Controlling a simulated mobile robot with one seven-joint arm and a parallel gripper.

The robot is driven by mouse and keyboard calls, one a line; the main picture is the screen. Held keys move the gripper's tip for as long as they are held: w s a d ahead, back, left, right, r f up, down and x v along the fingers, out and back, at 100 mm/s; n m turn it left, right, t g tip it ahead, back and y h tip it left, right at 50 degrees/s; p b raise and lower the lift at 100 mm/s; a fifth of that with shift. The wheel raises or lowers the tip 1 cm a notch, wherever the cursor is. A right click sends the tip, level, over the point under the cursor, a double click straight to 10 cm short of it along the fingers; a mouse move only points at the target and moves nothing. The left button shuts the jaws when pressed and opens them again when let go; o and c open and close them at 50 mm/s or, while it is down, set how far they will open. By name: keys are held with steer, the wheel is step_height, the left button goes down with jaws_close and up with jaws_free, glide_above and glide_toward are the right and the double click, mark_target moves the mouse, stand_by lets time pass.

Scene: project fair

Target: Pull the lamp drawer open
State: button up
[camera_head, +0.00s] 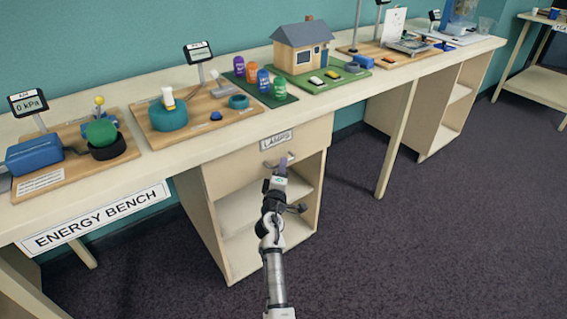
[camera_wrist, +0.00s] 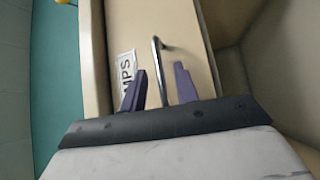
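The lamp drawer (camera_head: 238,168) is a pale wooden front under the bench top, with a "LAMPS" label (camera_head: 276,140) above its metal bar handle (camera_head: 277,160). The drawer looks shut. My gripper (camera_head: 283,163) is in front of the drawer, close to the handle. In the wrist view the two purple fingers (camera_wrist: 160,88) are apart, and the handle (camera_wrist: 160,57) shows just beyond and between their tips. The label (camera_wrist: 127,73) shows beside the left finger. I cannot tell whether a finger touches the handle.
Open shelves (camera_head: 265,205) lie below the drawer. A bench leg (camera_head: 397,140) stands to the right. The dark carpet (camera_head: 400,250) in front is clear.

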steer(key=shift+x, duration=1.45)
jaws_close()
